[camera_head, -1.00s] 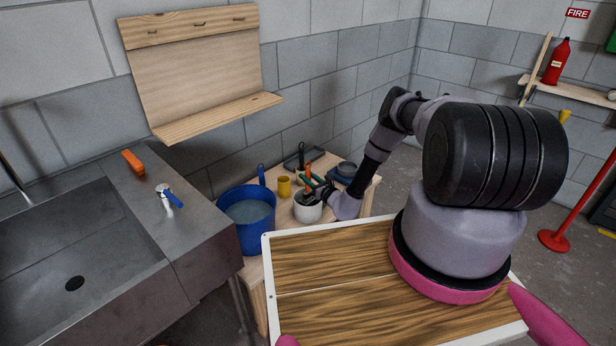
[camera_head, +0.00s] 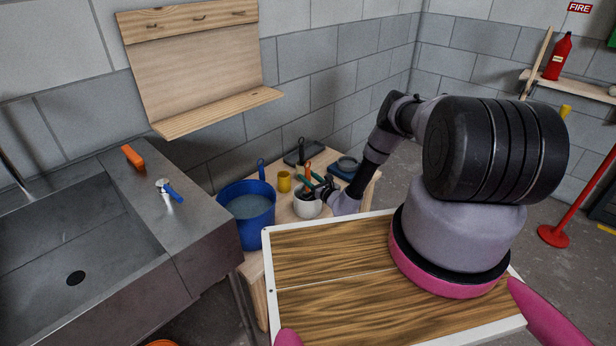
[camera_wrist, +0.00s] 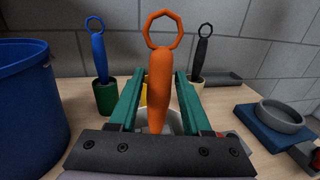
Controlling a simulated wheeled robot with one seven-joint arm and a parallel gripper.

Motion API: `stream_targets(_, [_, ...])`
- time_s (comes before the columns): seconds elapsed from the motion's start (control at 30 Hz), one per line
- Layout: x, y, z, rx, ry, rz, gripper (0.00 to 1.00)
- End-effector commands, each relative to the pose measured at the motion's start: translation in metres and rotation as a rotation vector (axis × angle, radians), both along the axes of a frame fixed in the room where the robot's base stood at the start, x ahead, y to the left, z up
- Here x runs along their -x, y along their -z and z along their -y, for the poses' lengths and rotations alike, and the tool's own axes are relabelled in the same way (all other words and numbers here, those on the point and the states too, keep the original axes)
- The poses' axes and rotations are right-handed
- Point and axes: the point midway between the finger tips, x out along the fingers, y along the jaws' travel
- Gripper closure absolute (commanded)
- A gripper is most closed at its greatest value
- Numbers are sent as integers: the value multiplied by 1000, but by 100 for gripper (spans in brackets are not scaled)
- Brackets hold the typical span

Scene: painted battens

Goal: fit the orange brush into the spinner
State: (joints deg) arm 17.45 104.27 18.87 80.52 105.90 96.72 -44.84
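The orange brush (camera_wrist: 160,75) stands upright in a white pot (camera_head: 306,208), its ring-topped handle upward. Its lower part is hidden. My gripper (camera_wrist: 161,80) has green fingers, one on each side of the orange handle, with gaps visible beside it. It looks open around the handle. In the head view my gripper (camera_head: 312,182) is at the pot, and the orange handle (camera_head: 308,170) shows between its fingers. I cannot tell for certain which item is the spinner. A grey round dish on a blue base (camera_wrist: 272,122) stands at the right in the wrist view.
A blue bucket (camera_head: 246,220) of water stands left of the pot, with a yellow cup (camera_head: 284,181) behind. A blue-handled brush (camera_wrist: 98,52) stands in a green cup (camera_wrist: 106,98); a black-handled brush (camera_wrist: 203,50) stands at the right. A framed wooden panel (camera_head: 335,290) is in front.

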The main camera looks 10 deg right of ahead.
Motion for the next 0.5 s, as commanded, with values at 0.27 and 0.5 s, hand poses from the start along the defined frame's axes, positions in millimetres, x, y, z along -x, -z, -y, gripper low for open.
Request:
stream_targets(0.27, [0,-1,0,0,0,1,31])
stream_targets(0.5, [13,0,8,0,2,-1,31])
